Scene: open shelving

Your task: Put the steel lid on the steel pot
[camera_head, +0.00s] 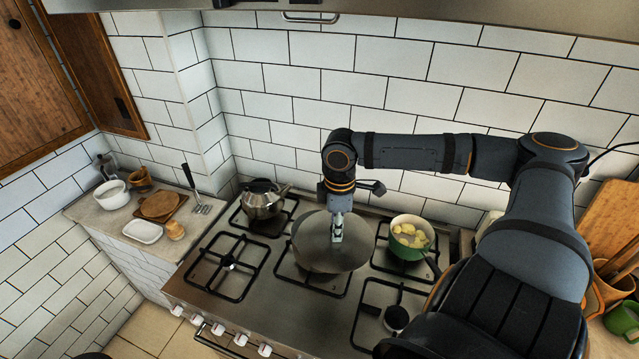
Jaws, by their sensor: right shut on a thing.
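The steel lid (318,250) is a broad round grey disc above the middle of the stove. My right gripper (337,233) points down from above and is shut on the lid near its centre. The lid looks roughly level. The steel pot is hidden or nearly all hidden beneath the lid, so I cannot tell whether the lid touches its rim. My left gripper is not in view.
A steel kettle (262,200) stands on the back left burner. A green pot with yellow food (409,238) stands right of the lid. The front left burner (228,264) is bare. The left counter (110,221) holds bowls, boards and a spatula (194,190).

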